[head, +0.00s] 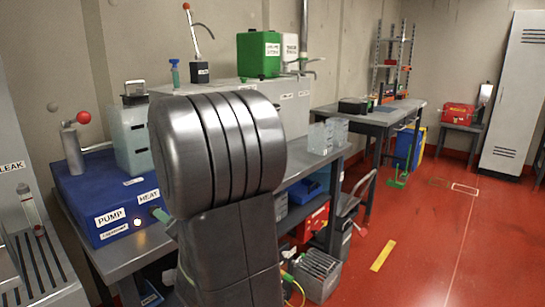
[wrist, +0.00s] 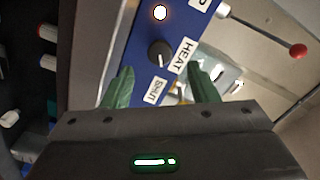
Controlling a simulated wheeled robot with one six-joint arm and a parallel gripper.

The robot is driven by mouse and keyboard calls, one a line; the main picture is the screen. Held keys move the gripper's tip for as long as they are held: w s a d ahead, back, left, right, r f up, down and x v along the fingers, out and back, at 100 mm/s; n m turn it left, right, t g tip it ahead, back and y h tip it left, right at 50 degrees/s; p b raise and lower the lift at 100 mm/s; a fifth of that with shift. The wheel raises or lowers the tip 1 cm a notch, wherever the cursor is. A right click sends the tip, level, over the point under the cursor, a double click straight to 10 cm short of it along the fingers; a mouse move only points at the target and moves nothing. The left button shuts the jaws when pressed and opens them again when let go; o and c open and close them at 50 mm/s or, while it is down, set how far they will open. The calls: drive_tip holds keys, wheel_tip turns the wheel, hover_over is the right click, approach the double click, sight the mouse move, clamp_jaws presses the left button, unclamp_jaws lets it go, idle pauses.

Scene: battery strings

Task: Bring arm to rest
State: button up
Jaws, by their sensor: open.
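My gripper (wrist: 162,84) is open, its two green fingers apart with nothing seen between them but the panel behind. Beyond the fingertips is the front of a blue unit (wrist: 135,50) with a dark round knob (wrist: 159,53), labels HEAT and SHUT, and a lit round lamp (wrist: 160,12). I cannot tell how far the fingertips are from the panel. In the head view my grey arm stands raised in the middle and hides most of the gripper. The blue unit (head: 75,200) there sits on the bench to the left, labelled PUMP and HEAT.
A metal bench (head: 110,262) runs along the wall, with a green canister (head: 258,55) behind my arm. A lever with a red ball (wrist: 298,50) sticks out near the unit. A second table (head: 385,115) stands farther back. The red floor (head: 430,240) at right is mostly clear.

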drive_tip(key=x, duration=0.5)
drive_tip(key=shift+a, duration=0.1)
